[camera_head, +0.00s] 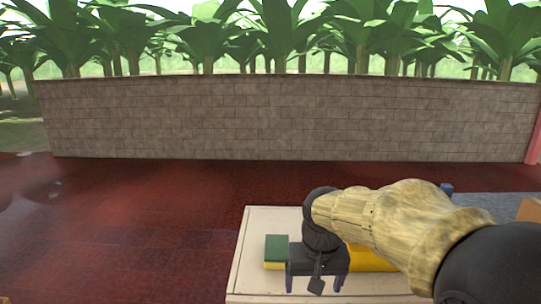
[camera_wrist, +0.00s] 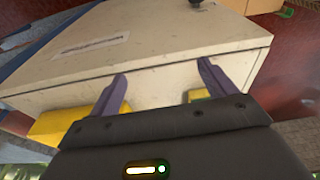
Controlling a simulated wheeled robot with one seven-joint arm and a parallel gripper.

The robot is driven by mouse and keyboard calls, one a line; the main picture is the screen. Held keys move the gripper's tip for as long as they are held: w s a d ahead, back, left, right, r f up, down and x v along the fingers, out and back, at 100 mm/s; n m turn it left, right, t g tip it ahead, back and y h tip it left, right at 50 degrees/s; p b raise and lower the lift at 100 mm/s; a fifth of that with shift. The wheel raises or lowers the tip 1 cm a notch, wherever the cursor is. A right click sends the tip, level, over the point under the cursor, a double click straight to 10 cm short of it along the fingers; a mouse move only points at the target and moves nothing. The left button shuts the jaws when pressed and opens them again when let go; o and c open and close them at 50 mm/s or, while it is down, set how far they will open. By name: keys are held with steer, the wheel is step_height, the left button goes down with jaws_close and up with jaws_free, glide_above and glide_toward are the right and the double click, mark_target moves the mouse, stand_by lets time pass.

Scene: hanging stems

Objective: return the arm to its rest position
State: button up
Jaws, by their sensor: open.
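My gripper (camera_head: 314,284) hangs over a pale table or cabinet top (camera_head: 252,225), at the end of my bent arm, which comes in from the lower right. In the wrist view my gripper (camera_wrist: 162,70) shows two purple fingers spread apart with nothing between them. The pale surface (camera_wrist: 160,65) lies beyond the fingertips. I cannot tell how high the gripper is above it.
A green and yellow block (camera_head: 276,251) stands just left of my gripper. A larger yellow thing (camera_head: 368,259) is partly hidden behind my arm. A stone wall (camera_head: 280,118) runs across the back. The red floor (camera_head: 130,220) at left is clear.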

steer(key=s+d+f, duration=0.6)
steer(key=s+f, duration=0.4)
steer(key=f, duration=0.2)
step_height(320, 180, down, 11)
steer(key=b, duration=1)
steer(key=shift+d+t, duration=0.15)
steer(key=shift+t, duration=0.15)
steer(key=shift+r, duration=0.1)
